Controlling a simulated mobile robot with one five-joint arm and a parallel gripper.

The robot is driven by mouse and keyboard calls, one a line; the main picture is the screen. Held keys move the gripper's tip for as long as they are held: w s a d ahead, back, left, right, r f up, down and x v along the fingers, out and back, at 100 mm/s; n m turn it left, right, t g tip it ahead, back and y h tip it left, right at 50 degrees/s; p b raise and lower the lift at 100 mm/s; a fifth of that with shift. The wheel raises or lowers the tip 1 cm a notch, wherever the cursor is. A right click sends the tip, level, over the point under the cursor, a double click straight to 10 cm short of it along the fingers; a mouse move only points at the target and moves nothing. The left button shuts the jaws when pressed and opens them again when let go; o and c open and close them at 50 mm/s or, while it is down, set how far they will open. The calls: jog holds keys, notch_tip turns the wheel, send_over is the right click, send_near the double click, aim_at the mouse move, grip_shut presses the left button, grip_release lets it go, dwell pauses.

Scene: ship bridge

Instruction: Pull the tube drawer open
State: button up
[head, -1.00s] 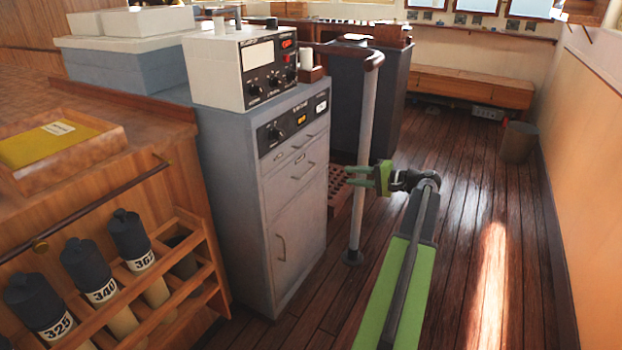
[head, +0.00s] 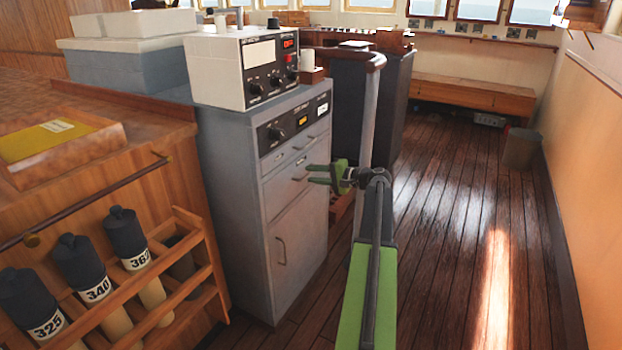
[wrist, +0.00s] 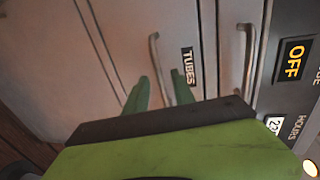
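The tube drawer (head: 284,192) is the second drawer down in the grey cabinet and looks shut. In the wrist view its front (wrist: 180,25) carries a black "TUBES" label (wrist: 188,66) beside a metal bar handle (wrist: 156,55). My gripper (head: 309,174) is open, its green fingers pointing left at this drawer in the head view. In the wrist view the lower part of the handle shows between the two fingertips (wrist: 159,75). I cannot tell whether the fingers touch it. My gripper hides part of the handle in the head view.
Another drawer handle (wrist: 247,60) is close above. A grey post (head: 368,120) stands just behind my gripper. A cabinet door (head: 295,250) is below the drawers. A wooden rack (head: 195,265) with dark-capped tubes is at left.

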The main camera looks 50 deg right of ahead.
grip_shut()
dwell(1.3)
